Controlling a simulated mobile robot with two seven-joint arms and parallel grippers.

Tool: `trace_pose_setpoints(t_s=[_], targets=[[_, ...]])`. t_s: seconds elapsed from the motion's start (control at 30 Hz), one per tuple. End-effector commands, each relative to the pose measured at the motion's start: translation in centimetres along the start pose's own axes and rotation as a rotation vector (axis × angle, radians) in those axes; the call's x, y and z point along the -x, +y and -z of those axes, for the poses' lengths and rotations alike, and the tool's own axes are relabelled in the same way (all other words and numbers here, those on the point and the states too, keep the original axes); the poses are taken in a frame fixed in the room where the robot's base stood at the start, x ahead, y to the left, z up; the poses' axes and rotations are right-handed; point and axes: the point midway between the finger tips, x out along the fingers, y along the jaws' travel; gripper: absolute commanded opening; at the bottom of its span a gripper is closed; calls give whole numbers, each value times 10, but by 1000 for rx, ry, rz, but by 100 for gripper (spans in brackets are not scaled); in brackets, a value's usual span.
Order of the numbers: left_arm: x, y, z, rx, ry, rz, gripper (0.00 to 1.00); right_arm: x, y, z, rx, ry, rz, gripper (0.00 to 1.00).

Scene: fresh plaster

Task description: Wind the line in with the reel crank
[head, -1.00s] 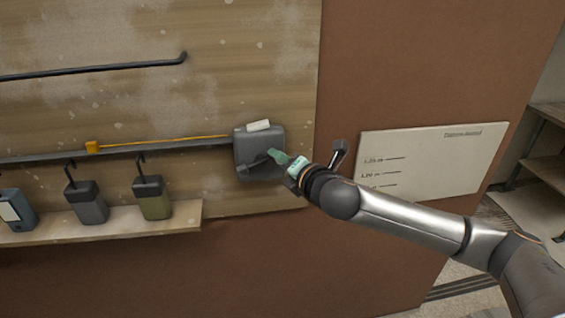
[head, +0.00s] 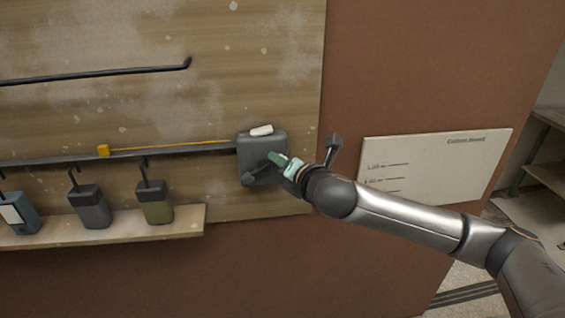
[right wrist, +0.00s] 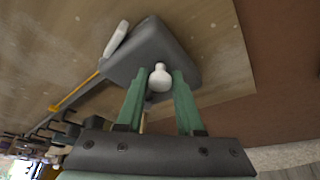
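The grey reel (head: 255,146) is fixed to the wooden board at the right end of a dark rail. Its dark crank (head: 250,179) is on the front, partly hidden by my gripper. A yellow line (head: 175,145) runs left from the reel to a yellow block (head: 104,151) above the rail. My right gripper (head: 277,160) is at the crank. In the right wrist view its green fingers (right wrist: 159,82) stand on either side of the pale crank knob (right wrist: 160,77), closed about it with hardly any gap. My left gripper is not in view.
A shelf (head: 110,230) with several hanging canisters (head: 154,203) is at lower left. A dark bar (head: 95,73) is higher up.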

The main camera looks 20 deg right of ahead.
Motion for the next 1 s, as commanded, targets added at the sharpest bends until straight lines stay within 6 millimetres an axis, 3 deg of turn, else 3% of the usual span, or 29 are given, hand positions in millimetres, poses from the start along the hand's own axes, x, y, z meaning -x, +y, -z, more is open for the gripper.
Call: trace_pose_setpoints(t_s=[0.03,0.2,0.57,0.77,1.0], targets=[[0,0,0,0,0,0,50,0,0,0,0,0,0,43],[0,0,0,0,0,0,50,0,0,0,-1,0,-1,62],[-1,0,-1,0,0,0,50,5,0,0,-1,0,-2,62],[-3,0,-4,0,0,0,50,32,-1,0,1,0,-2,62],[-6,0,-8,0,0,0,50,79,-1,1,3,0,-2,62]])
